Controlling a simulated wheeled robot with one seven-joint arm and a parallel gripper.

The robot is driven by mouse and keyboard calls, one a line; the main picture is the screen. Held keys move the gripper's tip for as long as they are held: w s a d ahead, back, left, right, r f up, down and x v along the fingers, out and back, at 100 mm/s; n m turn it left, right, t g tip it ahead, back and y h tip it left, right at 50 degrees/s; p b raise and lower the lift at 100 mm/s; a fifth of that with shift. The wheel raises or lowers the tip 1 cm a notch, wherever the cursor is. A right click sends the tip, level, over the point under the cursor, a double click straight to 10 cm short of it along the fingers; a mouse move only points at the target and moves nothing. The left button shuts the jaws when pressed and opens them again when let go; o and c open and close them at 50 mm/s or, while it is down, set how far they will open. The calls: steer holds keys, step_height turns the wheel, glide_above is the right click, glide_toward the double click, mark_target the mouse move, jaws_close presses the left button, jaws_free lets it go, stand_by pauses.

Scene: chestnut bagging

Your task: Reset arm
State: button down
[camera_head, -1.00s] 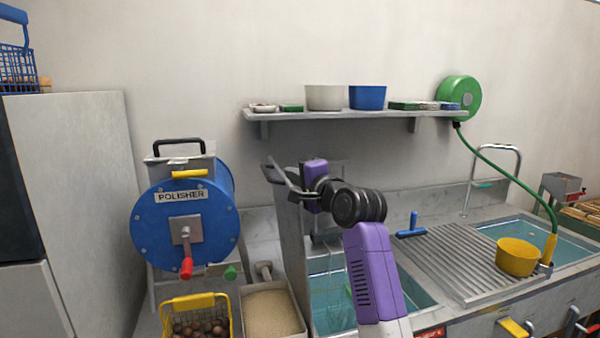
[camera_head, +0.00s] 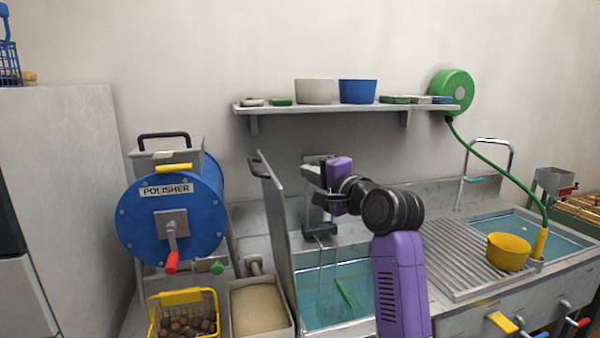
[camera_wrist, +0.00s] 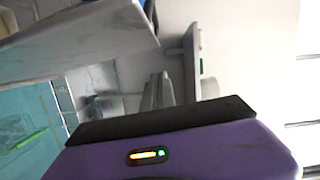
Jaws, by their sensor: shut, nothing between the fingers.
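My gripper (camera_head: 312,175) is at the end of my purple and black arm, in the middle of the head view. It is to the right of an upright grey panel (camera_head: 276,215) and above the left sink basin (camera_head: 330,315). In the wrist view my gripper's fingers (camera_wrist: 158,90) are together, with nothing between them. The grey panel also fills the upper left of the wrist view (camera_wrist: 75,45), close to the gripper. I cannot tell the exact gap between them.
The shelf (camera_head: 350,110) with bowls is above and behind my arm. The blue polisher (camera_head: 140,225), a basket of chestnuts (camera_head: 185,296) and a sand-coloured bin (camera_head: 232,312) stand left. A ribbed drainboard (camera_head: 450,262) with a yellow pot (camera_head: 508,251) lies right. A green item (camera_head: 344,292) is in the basin.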

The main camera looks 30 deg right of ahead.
steer(key=shift+s, duration=1.5)
